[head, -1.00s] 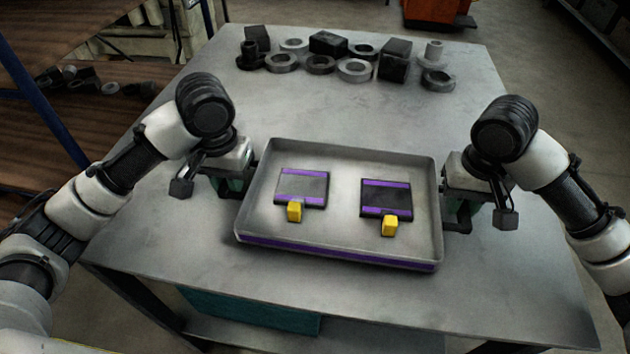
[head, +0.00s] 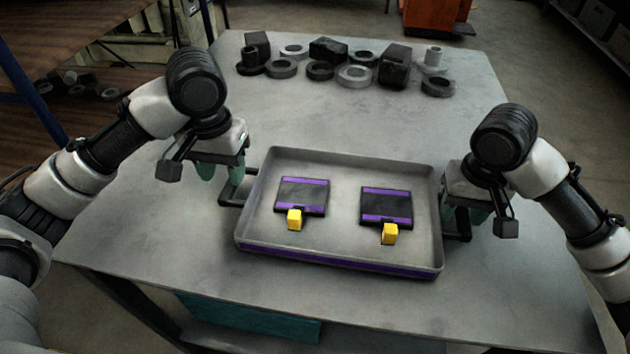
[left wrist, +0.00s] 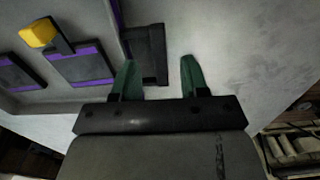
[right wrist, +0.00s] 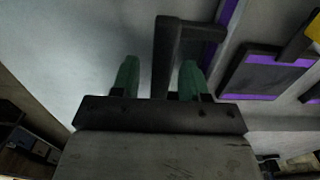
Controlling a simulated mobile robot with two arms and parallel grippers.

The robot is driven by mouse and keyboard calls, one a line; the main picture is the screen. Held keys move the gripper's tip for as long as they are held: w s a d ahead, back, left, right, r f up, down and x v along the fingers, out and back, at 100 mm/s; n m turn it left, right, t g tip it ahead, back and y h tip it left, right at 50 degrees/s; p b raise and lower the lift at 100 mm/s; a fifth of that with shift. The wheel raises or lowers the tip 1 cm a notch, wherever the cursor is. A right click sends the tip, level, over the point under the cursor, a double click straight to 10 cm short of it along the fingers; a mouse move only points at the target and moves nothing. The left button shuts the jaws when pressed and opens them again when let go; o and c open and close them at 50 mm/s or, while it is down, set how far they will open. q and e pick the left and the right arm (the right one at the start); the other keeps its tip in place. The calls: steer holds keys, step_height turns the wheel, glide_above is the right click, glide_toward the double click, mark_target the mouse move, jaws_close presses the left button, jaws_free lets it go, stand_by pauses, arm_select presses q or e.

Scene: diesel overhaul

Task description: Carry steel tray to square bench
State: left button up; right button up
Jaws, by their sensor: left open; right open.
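The steel tray (head: 340,245), shallow with a purple band on its front side, rests on a grey metal-topped table. Inside lie two dark plates with purple stripes, a left plate (head: 301,195) and a right plate (head: 386,203), each with a yellow block at its front edge. My left gripper (head: 219,174) is open just left of and above the tray's left black handle (head: 231,190). In the left wrist view the handle (left wrist: 160,55) shows between the fingers, closer to one. My right gripper (head: 467,205) is open at the right handle, whose bar (right wrist: 163,60) appears between its fingers.
Several dark and grey rings and blocks (head: 355,76) stand along the table's far edge. The tabletop (head: 330,118) between them and the tray is clear. A shelf with small parts (head: 75,85) is at the left; an orange object (head: 435,12) stands far back.

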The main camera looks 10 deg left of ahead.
steer(key=shift+r, duration=0.15)
arm_select(q)
step_height(320, 180, up, 7)
arm_select(e)
step_height(320, 180, up, 12)
stand_by(0.6)
arm_select(q)
steer(key=shift+r, duration=0.1)
